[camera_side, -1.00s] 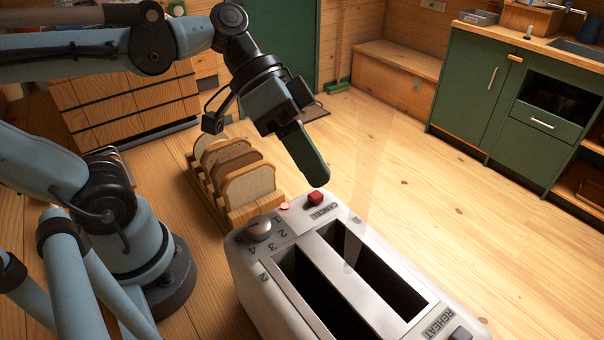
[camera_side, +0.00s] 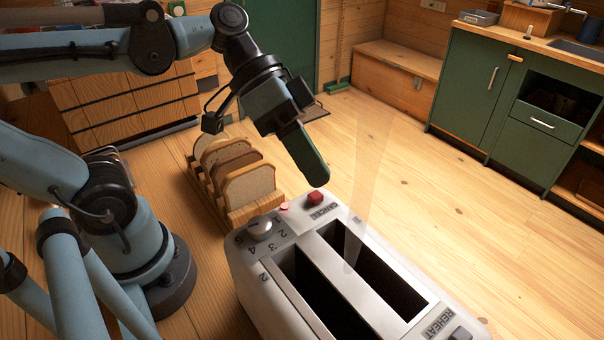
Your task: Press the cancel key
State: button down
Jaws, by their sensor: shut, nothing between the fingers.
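The cancel key (camera_side: 315,198) is a small red button on the top of a white toaster (camera_side: 253,278), with the word CANCEL printed beside it. My gripper (camera_side: 318,180) is shut and empty. It points down and to the right, with its dark green fingertips just above the red key in the picture. A thin strip of the key's top edge is close to the fingertips, and I cannot tell whether they touch. The key looks raised above the panel.
Two dark open slots run along the toaster. A REHEAT key (camera_side: 460,333) is at the lower right. A wooden rack (camera_side: 236,217) with bread slices stands behind the toaster.

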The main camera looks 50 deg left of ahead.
jog(key=shift+f, duration=0.2)
jog(key=shift+f, duration=0.25)
jog(key=shift+f, duration=0.45)
dwell(0.9)
dwell(0.4)
jog(key=shift+r, duration=0.9)
notch_tip(320, 180, up, 5)
dwell(0.3)
dwell(0.8)
